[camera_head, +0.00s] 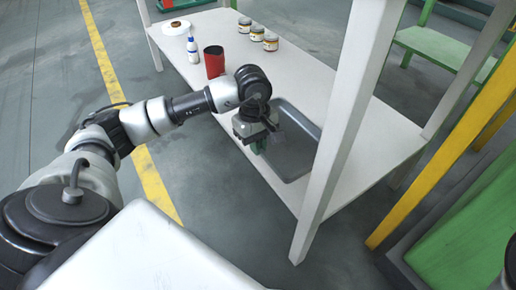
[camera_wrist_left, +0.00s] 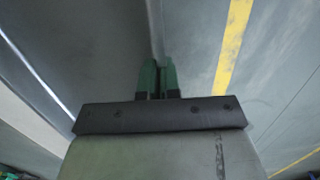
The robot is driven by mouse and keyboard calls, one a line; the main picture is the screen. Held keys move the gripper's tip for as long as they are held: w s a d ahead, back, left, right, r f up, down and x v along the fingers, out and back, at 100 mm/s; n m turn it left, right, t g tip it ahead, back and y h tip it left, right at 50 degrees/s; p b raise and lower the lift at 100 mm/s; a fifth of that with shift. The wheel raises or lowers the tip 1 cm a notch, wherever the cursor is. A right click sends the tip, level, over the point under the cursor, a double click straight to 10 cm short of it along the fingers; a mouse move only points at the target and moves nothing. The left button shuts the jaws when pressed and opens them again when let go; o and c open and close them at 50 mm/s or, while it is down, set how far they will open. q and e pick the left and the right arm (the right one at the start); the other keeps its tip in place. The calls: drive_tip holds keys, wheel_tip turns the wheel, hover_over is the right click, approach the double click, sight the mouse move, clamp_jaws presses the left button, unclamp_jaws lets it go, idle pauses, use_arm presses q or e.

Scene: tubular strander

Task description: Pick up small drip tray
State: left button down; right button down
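The small drip tray (camera_head: 306,122) is a grey, shallow, rounded rectangular tray on the white table top, near its front edge. My left gripper (camera_head: 262,143) is at the tray's left long side, pointing down. In the left wrist view, its two green fingers (camera_wrist_left: 157,78) are close together, with the tray's thin rim (camera_wrist_left: 154,30) running in between them. The gripper looks shut on that rim. The wrist and gripper hide part of the tray's left side. The tray appears level and at table height; I cannot tell if it touches the table. My right gripper is not in view.
The white table (camera_head: 312,73) also holds a red cup (camera_head: 214,62), a white bottle (camera_head: 193,50), a white roll (camera_head: 176,27) and several jars (camera_head: 257,33). A white post (camera_head: 350,110) stands right of the tray. A yellow beam (camera_head: 450,170) is farther right. Floor left is clear.

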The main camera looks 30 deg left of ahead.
use_arm(q)
drive_tip(key=s+a+b, duration=0.2)
drive_tip(key=s+a, duration=0.2)
drive_tip(key=s, duration=0.7)
drive_tip(key=shift+a+r, duration=0.3)
drive_tip(key=shift+r, duration=0.1)
idle(0.4)
